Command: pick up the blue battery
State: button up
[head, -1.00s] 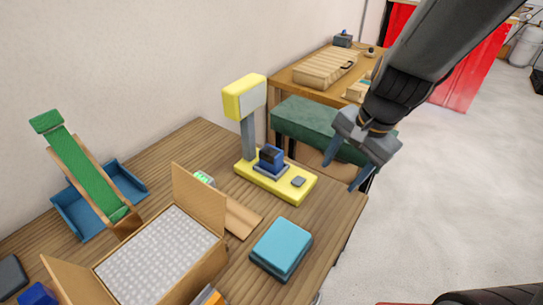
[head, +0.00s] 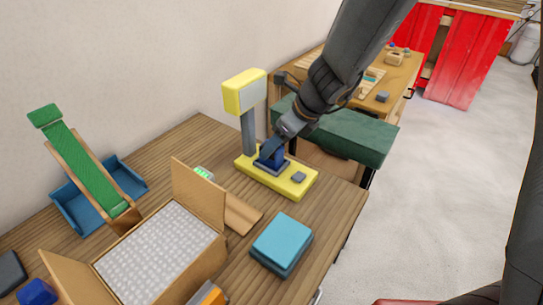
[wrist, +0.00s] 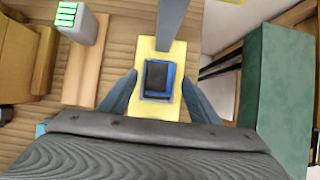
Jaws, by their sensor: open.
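The blue battery (head: 273,163) is a dark blue block with a black top, seated in a grey holder on the yellow stand (head: 298,191). In the wrist view the battery (wrist: 158,80) lies between the fingers of my gripper (wrist: 159,77). The fingers are open, one on each side, with a visible gap to the battery. In the head view my gripper (head: 272,149) comes down over the battery from the upper right and hides part of it.
The stand's grey post and yellow head (head: 245,92) rise close behind the battery. An open cardboard box (head: 207,262), a teal block (head: 282,243) and a green-and-wood ramp (head: 82,165) share the wooden table. Another blue block (head: 38,292) lies at lower left.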

jog(key=x, duration=0.3)
jog(key=shift+w+a+f, duration=0.1)
jog(key=shift+f, duration=0.05)
jog(key=c, duration=1.4)
